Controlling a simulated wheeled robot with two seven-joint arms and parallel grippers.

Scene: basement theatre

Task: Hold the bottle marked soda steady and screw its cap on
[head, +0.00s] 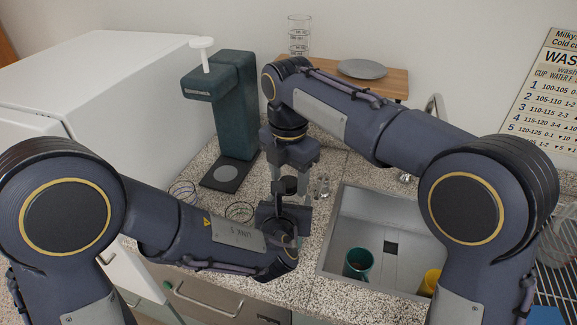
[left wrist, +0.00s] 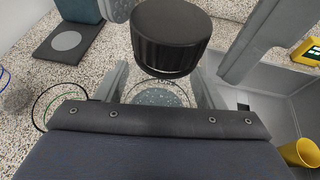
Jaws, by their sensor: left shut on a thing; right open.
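In the left wrist view a large black ribbed cap (left wrist: 171,38) is close to the camera, above a clear bottle (left wrist: 158,97) that is mostly hidden. I cannot tell whether the cap is seated on the neck, and the soda marking does not show. My left gripper (left wrist: 162,90) is shut on the bottle, a finger on each side. My right gripper (head: 290,178) comes down from above in the head view, its open fingers on either side of the dark cap (head: 288,186). My left gripper (head: 284,216) is just below it there.
A sink (head: 392,220) with a teal cup (head: 357,264) and a yellow cup (head: 430,282) lies to the right. A dark green dispenser (head: 236,105) stands at the back left.

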